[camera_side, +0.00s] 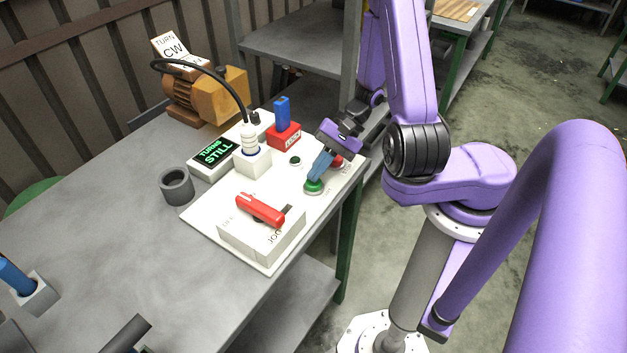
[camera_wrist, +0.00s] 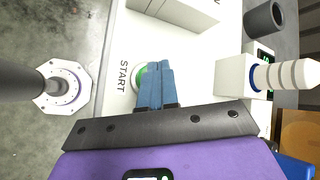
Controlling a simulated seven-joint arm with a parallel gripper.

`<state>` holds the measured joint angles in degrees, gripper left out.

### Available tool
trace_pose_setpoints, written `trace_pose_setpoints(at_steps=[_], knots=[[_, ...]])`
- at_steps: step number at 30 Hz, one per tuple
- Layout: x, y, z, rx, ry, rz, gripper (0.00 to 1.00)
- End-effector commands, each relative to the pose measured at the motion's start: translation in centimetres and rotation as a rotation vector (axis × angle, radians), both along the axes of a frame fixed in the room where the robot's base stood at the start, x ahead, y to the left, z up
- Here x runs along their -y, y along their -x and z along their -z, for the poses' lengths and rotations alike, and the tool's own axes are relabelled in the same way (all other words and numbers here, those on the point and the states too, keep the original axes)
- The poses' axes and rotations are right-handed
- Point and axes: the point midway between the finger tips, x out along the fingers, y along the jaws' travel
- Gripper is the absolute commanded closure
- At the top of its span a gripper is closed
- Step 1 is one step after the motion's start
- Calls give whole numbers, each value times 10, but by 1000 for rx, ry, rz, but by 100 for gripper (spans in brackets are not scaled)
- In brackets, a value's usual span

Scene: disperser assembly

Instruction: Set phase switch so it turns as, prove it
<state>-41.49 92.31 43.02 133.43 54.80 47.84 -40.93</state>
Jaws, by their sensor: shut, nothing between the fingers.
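My gripper (camera_side: 315,176) is shut with its blue fingers empty. Its tips are at the green START button (camera_side: 313,188), overlapping it in the wrist view (camera_wrist: 157,66); I cannot tell if they press it. A red switch handle (camera_side: 260,210) lies across the white switch box (camera_side: 262,238), which is marked JOG at one end. A display (camera_side: 214,152) reads "TURNS STILL". The orange-brown motor (camera_side: 190,93) carries a "TURN CW" card (camera_side: 170,47).
A blue upright piece (camera_side: 282,110) stands in a red block (camera_side: 284,134). A red button (camera_side: 337,161) sits behind my fingers. A grey cup (camera_side: 177,186) stands left of the white panel. Another blue piece (camera_side: 16,277) is at the far left. The table's left middle is clear.

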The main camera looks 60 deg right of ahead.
Motion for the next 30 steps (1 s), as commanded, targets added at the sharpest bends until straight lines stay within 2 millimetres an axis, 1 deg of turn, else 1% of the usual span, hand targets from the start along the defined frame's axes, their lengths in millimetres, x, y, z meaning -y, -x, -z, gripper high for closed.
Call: trace_pose_setpoints(at_steps=[30], knots=[[0, 0, 11, 0, 1, 0, 100]])
